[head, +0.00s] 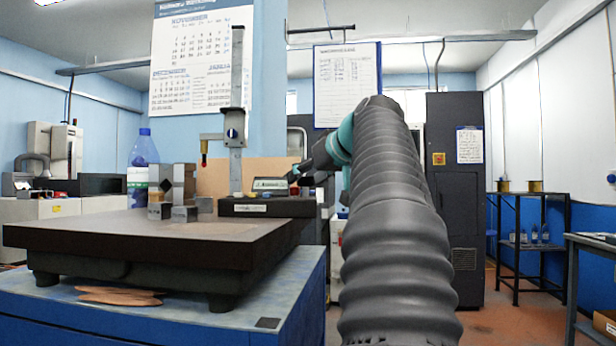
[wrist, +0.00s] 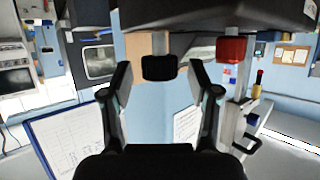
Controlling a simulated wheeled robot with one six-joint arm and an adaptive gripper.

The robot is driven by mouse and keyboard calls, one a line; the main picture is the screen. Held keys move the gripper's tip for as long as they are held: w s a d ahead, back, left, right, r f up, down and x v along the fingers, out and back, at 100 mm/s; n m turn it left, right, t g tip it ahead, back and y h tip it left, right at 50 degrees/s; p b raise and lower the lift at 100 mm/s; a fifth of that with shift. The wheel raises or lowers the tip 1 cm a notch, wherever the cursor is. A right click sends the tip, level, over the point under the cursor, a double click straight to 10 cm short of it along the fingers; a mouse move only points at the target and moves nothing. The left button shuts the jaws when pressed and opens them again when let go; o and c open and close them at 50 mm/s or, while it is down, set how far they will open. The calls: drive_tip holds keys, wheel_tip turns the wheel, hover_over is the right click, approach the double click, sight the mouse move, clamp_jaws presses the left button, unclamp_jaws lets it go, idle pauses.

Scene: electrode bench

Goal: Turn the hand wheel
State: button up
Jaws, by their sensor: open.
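My gripper (wrist: 161,82) is open in the wrist view, with one finger on each side of a short black knob (wrist: 160,67). The knob sits on a pale metal shaft below a dark block (wrist: 205,14), and I see a gap on both sides of it. I cannot tell whether this knob is the hand wheel, or how far it is in depth. A red knob (wrist: 231,50) is to its right. In the head view my gripper (head: 312,168) is small, partly hidden by my arm, near the gauge stand's dark base (head: 268,207).
A dark surface plate (head: 150,232) on a blue bench carries metal blocks (head: 172,185) and an upright gauge column (head: 236,120). A blue-capped bottle (head: 142,160) stands behind. A dark cabinet (head: 455,190) and a shelf rack (head: 530,235) are at right. Floor shows between them.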

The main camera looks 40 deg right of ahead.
clamp_jaws()
drive_tip(key=shift+a, duration=0.1)
drive_tip(key=shift+a+m+h, duration=0.15)
drive_tip(key=shift+m+h, duration=0.85)
drive_tip(key=shift+h, duration=0.2)
drive_tip(key=m+g+h+p, duration=0.1)
drive_tip(key=m+h, duration=0.1)
drive_tip(key=m+g+h+p, duration=0.1)
drive_tip(key=m+h, duration=0.1)
drive_tip(key=shift+w+a+r+g, duration=0.1)
drive_tip(key=shift+w+a+g, duration=0.1)
drive_tip(key=shift+g, duration=0.1)
drive_tip(key=m+g+h, duration=0.2)
drive_tip(key=m+g+h+p, duration=0.1)
drive_tip(key=m+g, duration=0.1)
drive_tip(key=m, duration=0.1)
drive_tip(key=shift+w+a+g+h, duration=0.1)
drive_tip(key=shift+w+g+h, duration=0.1)
drive_tip(key=shift+g+h, duration=0.15)
drive_tip(key=shift+m+g+h+p, duration=0.45)
drive_tip(key=shift+m+g+h, duration=0.2)
drive_tip(key=shift+m+g, duration=0.7)
drive_tip(key=shift+f, duration=0.2)
